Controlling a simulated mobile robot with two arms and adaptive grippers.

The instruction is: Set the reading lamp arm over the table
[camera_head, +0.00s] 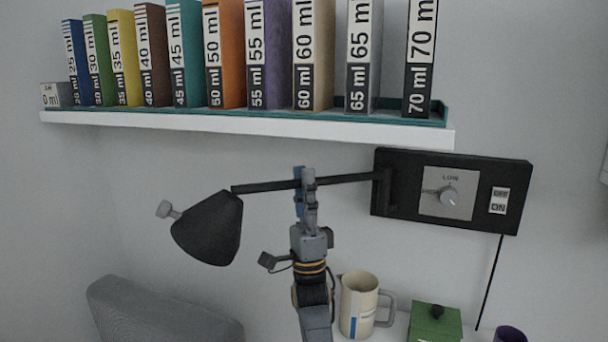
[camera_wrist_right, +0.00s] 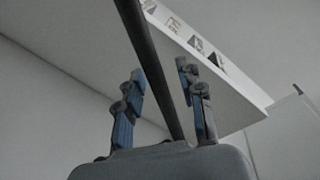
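The reading lamp has a black cone shade (camera_head: 210,230) hanging at the left end of a thin black lamp arm (camera_head: 262,186). The lamp arm runs right to a black wall box (camera_head: 400,195). My right gripper (camera_head: 305,175) points up at the middle of the lamp arm, and its fingers overlap the arm in the head view. In the right wrist view, the dark bar of the lamp arm (camera_wrist_right: 150,60) passes between the two fingers of the right gripper (camera_wrist_right: 161,70). Gaps show on both sides, so the gripper is open around the bar. My left gripper is not in view.
A white shelf (camera_head: 250,125) with several labelled binders is above the lamp arm. A beige mug (camera_head: 357,305) and a green box (camera_head: 434,322) stand below at the right. A grey chair back (camera_head: 150,312) is at lower left. A cable (camera_head: 490,285) hangs from the wall box.

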